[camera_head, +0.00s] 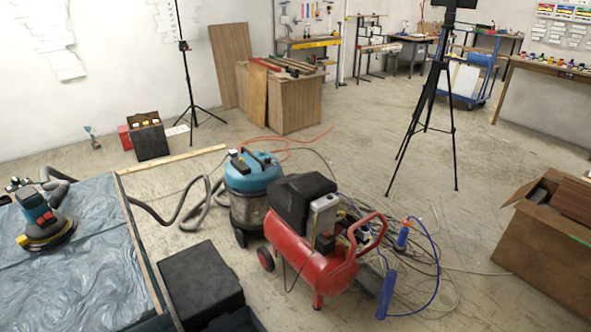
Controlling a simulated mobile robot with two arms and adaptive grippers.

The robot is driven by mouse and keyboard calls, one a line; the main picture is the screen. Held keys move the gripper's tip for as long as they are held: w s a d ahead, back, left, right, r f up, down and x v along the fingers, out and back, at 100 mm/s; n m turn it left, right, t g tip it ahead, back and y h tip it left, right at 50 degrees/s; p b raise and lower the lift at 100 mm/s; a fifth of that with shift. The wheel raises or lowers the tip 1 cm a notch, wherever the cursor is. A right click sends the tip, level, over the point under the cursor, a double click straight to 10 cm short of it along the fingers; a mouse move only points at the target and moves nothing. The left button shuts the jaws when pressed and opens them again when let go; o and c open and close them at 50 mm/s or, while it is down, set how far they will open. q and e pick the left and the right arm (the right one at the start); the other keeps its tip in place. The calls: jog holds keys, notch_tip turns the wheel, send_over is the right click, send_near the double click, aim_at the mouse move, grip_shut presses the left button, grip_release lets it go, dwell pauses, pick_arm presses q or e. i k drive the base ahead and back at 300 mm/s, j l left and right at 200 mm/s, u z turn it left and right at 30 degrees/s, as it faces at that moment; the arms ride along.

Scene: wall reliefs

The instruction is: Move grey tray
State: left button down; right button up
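I cannot make out a grey tray in the head view. Neither of my grippers shows in it. The blue, rippled relief panel (75,262) lies at the left inside a wooden frame. A teal and black sander (45,220) sits on it, with a grey hose running off to the right. A black case (200,283) stands at the bottom, just right of the panel. Part of a dark container (240,321) shows below the case, cut off by the picture's bottom edge.
A blue vacuum (252,180) and a red compressor (310,255) stand mid-floor, with cables and hoses around them. A black tripod (430,95) stands behind. An open cardboard box (545,245) is at the right.

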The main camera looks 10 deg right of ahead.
aim_at(368, 283)
jog(key=j+z, duration=0.2)
jog(key=z, duration=0.2)
jog(key=j+z, duration=0.2)
jog(key=z, duration=0.25)
jog(key=k+j+z, duration=0.1)
jog(key=z, duration=0.3)
jog(key=i+u, duration=0.1)
jog(key=u, duration=0.3)
jog(key=i+l+u, duration=0.1)
jog(key=u, duration=0.3)
jog(key=l+u, duration=0.15)
jog(key=u, duration=0.25)
jog(key=i+l+u, duration=0.15)
jog(key=u, duration=0.25)
jog(key=l+u, duration=0.2)
jog(key=u, duration=0.2)
jog(key=l+u, duration=0.15)
jog(key=l, duration=1.6)
jog(key=l+z, duration=0.3)
jog(key=l, duration=0.2)
jog(key=l+z, duration=0.3)
jog(key=l, duration=0.15)
jog(key=i+l+z, duration=0.25)
jog(key=l, duration=0.2)
jog(key=k+l+u, duration=0.2)
jog(key=l, duration=0.2)
jog(key=k+l+u, duration=0.1)
jog(key=l+u, duration=0.15)
jog(key=l, duration=0.15)
